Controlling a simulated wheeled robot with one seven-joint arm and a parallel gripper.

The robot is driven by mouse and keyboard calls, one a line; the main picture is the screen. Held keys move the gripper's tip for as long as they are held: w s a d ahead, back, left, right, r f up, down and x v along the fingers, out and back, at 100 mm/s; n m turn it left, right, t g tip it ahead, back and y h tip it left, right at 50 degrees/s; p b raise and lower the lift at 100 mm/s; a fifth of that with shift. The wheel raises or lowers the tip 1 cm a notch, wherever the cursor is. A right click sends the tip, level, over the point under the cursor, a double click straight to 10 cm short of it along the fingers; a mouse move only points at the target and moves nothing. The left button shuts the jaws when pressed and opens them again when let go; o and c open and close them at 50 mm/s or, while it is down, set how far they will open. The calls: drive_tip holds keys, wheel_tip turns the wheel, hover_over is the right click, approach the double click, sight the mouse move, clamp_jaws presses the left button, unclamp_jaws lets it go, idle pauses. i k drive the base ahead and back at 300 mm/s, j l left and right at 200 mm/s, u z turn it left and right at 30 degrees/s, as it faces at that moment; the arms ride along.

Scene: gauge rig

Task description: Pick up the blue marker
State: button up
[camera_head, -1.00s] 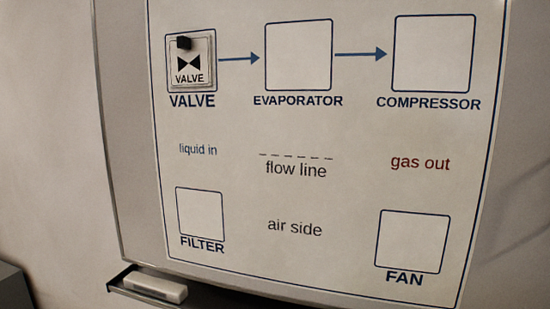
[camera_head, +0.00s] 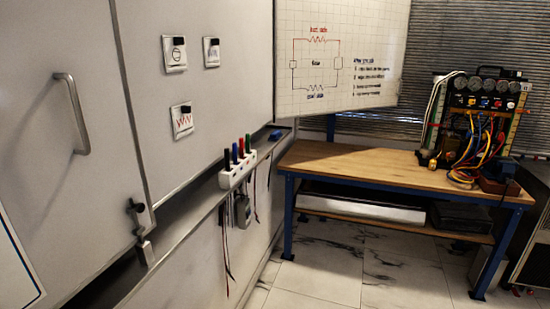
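Several upright markers stand in a white holder (camera_head: 226,180) on the ledge below the whiteboard, left of the picture's middle. The blue marker (camera_head: 234,153) is second from the left, between a black marker (camera_head: 227,160) and a red marker (camera_head: 241,146). A green marker (camera_head: 248,143) stands at the right end. Their lower parts are hidden in the holder. My gripper is not in view.
A blue block (camera_head: 275,135) lies farther along the ledge (camera_head: 190,218). Cords and a small grey device (camera_head: 242,210) hang below it. A door handle (camera_head: 73,114) and latch (camera_head: 141,222) stick out at left. A workbench (camera_head: 350,168) carries a gauge rig (camera_head: 475,120). The tiled floor between is clear.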

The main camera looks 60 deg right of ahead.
sight(235, 146)
drive_tip(key=z, duration=1.75)
